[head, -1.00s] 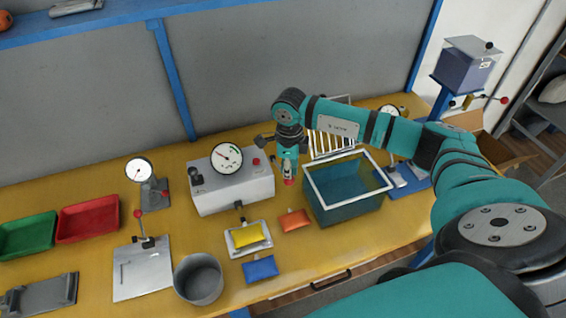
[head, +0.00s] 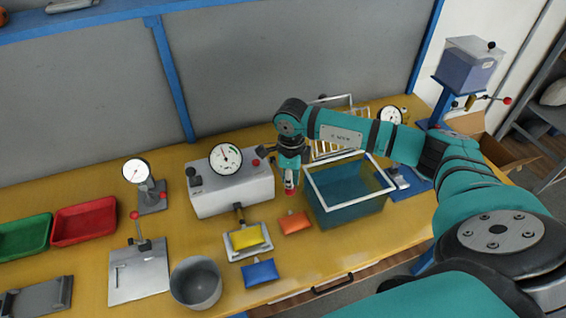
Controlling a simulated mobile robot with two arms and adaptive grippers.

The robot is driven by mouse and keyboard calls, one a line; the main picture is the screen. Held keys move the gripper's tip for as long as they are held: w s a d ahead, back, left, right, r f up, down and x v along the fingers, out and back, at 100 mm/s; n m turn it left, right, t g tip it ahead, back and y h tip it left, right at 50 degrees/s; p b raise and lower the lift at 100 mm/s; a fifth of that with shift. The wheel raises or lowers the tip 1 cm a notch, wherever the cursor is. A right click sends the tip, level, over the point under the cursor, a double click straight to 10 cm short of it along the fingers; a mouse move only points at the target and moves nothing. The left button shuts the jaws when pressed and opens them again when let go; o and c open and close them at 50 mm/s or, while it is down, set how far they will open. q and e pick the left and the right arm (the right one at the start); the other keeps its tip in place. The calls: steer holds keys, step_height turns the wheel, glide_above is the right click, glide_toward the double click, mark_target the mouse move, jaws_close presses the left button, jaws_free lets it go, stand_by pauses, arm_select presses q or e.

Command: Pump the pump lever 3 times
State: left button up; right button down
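My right gripper (head: 290,176) points down between the grey gauge box and the blue tank. A small red piece (head: 289,190) shows right at its fingertips. I cannot tell if this is a knob in its grasp or whether the fingers are open. A thin lever with a red ball top (head: 135,215) stands on a metal plate (head: 139,274) at the left, apart from the gripper. I cannot tell which lever is the pump lever. My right arm hides part of the bench at the back right. My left gripper is not in view.
The grey gauge box (head: 233,188) stands left of the gripper, the blue tank (head: 350,207) right. Yellow (head: 246,237), orange (head: 295,223) and blue (head: 260,273) pouches lie in front. A metal pot (head: 196,283) and red tray (head: 84,221) are further left.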

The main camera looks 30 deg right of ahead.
steer(key=shift+d+f, duration=0.1)
steer(key=shift+f, duration=0.1)
step_height(320, 180, up, 11)
steer(key=w+p, duration=0.2)
steer(key=p, duration=0.2)
steer(key=shift+w+d+f+p, duration=0.15)
steer(key=shift+w+d+p, duration=0.15)
steer(key=shift+w, duration=0.1)
stand_by(0.6)
steer(key=shift+f+n+b, duration=0.3)
steer(key=shift+f+n, duration=0.2)
steer(key=shift+n, duration=0.55)
steer(key=shift+f+n+b, duration=0.25)
steer(key=shift+f+n, duration=0.25)
steer(key=shift+n, duration=0.5)
steer(key=shift+f+n+b, duration=0.3)
steer(key=shift+f+n, duration=0.2)
steer(key=shift+n, duration=0.55)
